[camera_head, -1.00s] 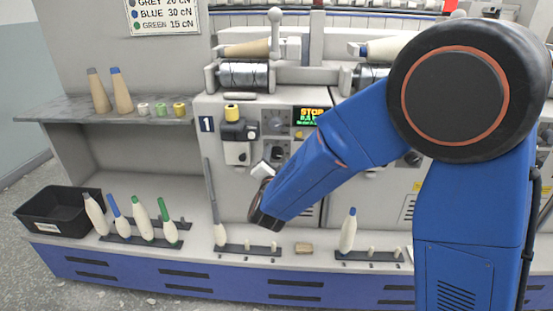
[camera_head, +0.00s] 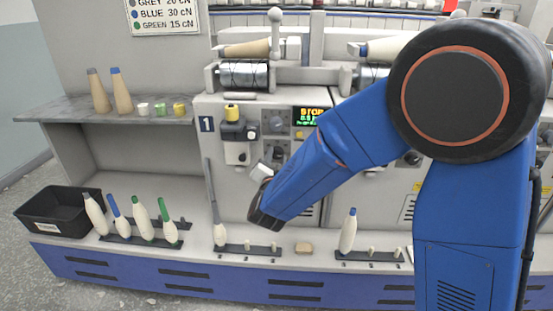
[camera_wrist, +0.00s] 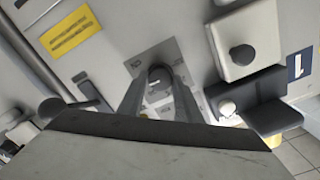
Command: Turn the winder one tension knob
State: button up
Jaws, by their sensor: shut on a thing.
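Winder one, marked by a "1" plate (camera_head: 206,124), stands left of my blue arm. Its small display (camera_head: 310,116) is lit with orange and green text, too small to read surely. A dark tension knob (camera_wrist: 158,75) on a grey plate (camera_wrist: 141,63) shows in the wrist view. My gripper (camera_wrist: 160,76) has its two fingers shut around this knob, one on each side. The knob's pointer and scale are too blurred to read. In the head view, the pale gripper is at the winder's lower front panel, and my wrist partly hides the contact.
A sign with grey, blue and green cN values (camera_head: 163,15) hangs above. A shelf (camera_head: 45,122), a black bin (camera_head: 62,230) and several bobbins on racks stand at left. Pegs and racks line the ledge below.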

jog(key=n, duration=0.4)
jog(key=shift+n, duration=0.3)
jog(key=n, duration=0.9)
jog(key=shift+a, duration=0.1)
jog(key=shift+f+n, duration=0.1)
jog(key=shift+n, duration=2.1)
jog(key=o, duration=1)
jog(key=shift+o, duration=0.2)
jog(key=s, duration=1.7)
jog(key=shift+s+a, duration=0.25)
jog(key=shift+a, duration=0.1)
